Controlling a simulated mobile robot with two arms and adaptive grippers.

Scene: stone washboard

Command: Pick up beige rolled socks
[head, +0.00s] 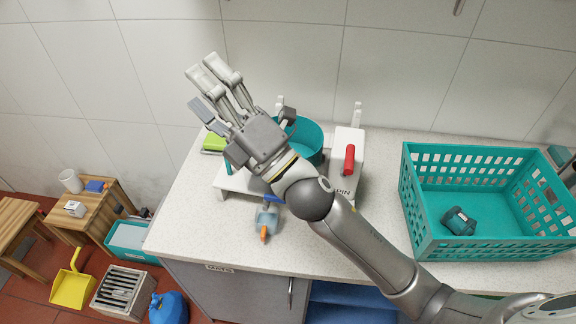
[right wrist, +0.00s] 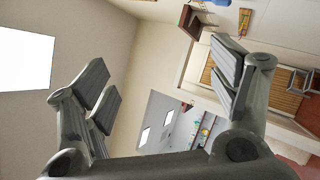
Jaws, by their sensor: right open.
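I do not see beige rolled socks in either view. My right gripper (head: 212,95) is raised above the counter in the head view, with its fingers pointing up and to the left. Its fingers are spread apart and nothing is between them. They also show wide apart in the right wrist view, where the gripper (right wrist: 163,75) faces a wall and part of the room. The gripper and forearm hide part of the counter and the things behind them. My left gripper is not in view.
A teal basket (head: 425,243) on the right of the counter holds a small dark teal item (head: 459,220). A teal pot (head: 309,135), a white box with a red handle (head: 349,160) and a grey-blue tool with an orange tip (head: 266,222) stand near my arm. The front left counter is clear.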

